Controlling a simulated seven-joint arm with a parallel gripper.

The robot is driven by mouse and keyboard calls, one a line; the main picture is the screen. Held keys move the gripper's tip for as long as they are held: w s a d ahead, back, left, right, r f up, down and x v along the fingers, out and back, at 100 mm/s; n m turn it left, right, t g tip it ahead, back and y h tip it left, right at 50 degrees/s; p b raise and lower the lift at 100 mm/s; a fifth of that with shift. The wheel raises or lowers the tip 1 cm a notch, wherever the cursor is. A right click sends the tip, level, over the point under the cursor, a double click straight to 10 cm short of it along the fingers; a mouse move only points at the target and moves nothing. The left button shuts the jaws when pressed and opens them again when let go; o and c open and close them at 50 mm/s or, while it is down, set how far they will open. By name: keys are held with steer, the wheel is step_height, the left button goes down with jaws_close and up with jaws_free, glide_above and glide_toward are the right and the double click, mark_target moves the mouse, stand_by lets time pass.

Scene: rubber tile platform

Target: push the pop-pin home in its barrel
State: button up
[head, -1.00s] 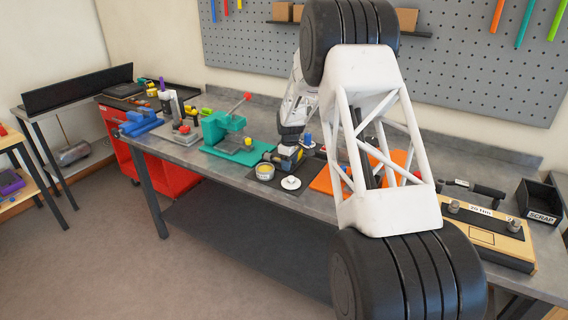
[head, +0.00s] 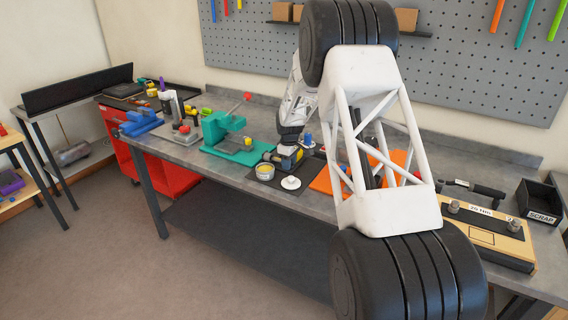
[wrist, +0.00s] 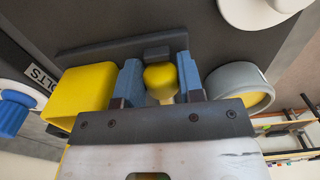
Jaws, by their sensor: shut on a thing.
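The pop-pin shows in the wrist view as a yellow rounded knob (wrist: 159,76) with a paler stem below it. My gripper (wrist: 160,80) has its two blue fingers on either side of the knob, shut on it. A dark block (wrist: 157,52) lies just beyond the knob; I cannot tell whether it is the barrel. How deep the pin sits is hidden. In the head view my gripper (head: 289,150) is low over the black mat, and the pin cannot be made out there.
A yellow box (wrist: 82,92) stands close left of my fingers and a round grey tin (wrist: 240,89) close right. The tin (head: 265,171) and a white knobbed disc (head: 291,183) stand near the mat's front. A green press (head: 222,128) is left; an orange mat (head: 325,182) is right.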

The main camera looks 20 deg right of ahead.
steer(key=shift+w+a, duration=1.1)
steer(key=shift+w, duration=0.05)
stand_by(0.6)
steer(key=o, duration=1)
steer(key=shift+r, duration=0.1)
steer(key=shift+r, duration=3.8)
steer(key=shift+s, duration=0.1)
